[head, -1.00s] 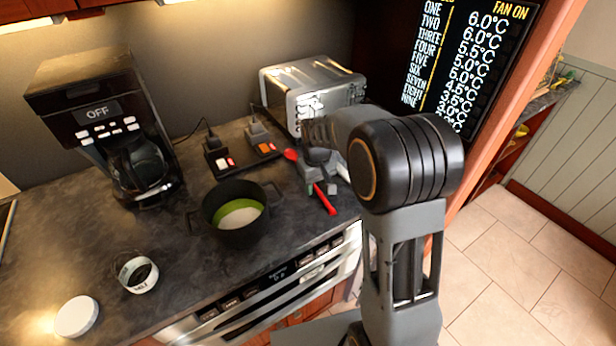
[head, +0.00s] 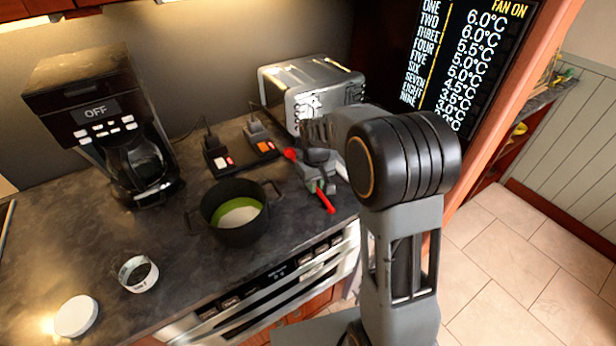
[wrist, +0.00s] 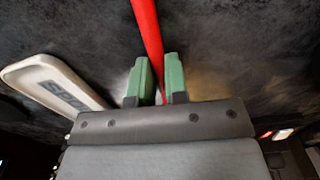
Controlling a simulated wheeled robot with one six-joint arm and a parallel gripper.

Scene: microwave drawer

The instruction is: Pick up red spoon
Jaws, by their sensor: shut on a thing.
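The red spoon (head: 325,199) is at the right part of the dark counter, in front of the toaster. Its bowl points to the back left and its handle to the front right. My gripper (head: 317,184) is over the middle of the spoon and shut on it. In the wrist view the red handle (wrist: 147,32) runs between the two green fingertips (wrist: 155,80). In the head view my gripper covers the middle of the spoon. I cannot tell whether the spoon touches the counter.
A black pot (head: 236,226) stands left of my gripper. A silver toaster (head: 310,85) is behind it, and two switch boxes (head: 217,160) lie to the back left. In the wrist view a pale lettered object (wrist: 50,88) lies on the left.

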